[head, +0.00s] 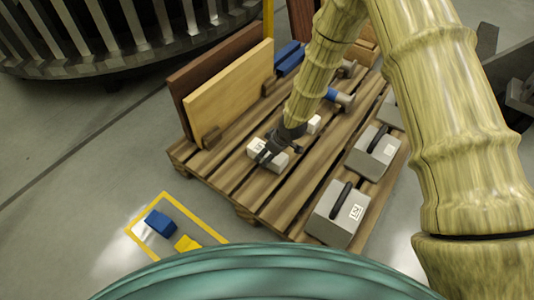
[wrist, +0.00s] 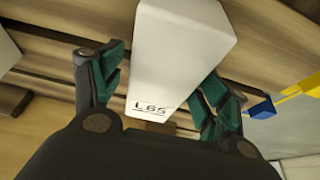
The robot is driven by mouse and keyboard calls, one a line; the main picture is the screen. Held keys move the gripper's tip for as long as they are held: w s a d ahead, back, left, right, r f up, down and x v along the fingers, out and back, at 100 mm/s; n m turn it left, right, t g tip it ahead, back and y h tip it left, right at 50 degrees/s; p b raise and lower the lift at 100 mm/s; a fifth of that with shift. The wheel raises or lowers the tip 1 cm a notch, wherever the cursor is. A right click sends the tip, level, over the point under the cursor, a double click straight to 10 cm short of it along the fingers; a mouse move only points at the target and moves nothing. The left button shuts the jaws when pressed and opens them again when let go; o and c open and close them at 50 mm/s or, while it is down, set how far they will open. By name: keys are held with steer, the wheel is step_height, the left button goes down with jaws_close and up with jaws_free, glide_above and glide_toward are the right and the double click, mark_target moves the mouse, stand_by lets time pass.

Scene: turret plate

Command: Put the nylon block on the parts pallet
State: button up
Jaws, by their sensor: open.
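The white block marked L65, which I take for the nylon block (head: 279,160), lies on the wooden slats of the parts pallet (head: 237,187). My gripper (head: 270,154) is down at it and partly covers it in the head view. In the wrist view the block (wrist: 178,45) lies between the fingers of my gripper (wrist: 160,92). The fingers are open, one on each side, with a gap at the left finger; contact at the right finger is hard to tell.
Another small white block (head: 314,124) lies just behind on the pallet. Grey cases with black handles (head: 338,213) stand along its right side. Upright boards (head: 230,92) stand at its left. A blue block (head: 159,223) lies within a yellow floor marking (head: 140,217).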

steer(key=p+v, duration=0.4)
steer(key=v, duration=0.6)
steer(key=shift+r, duration=0.3)
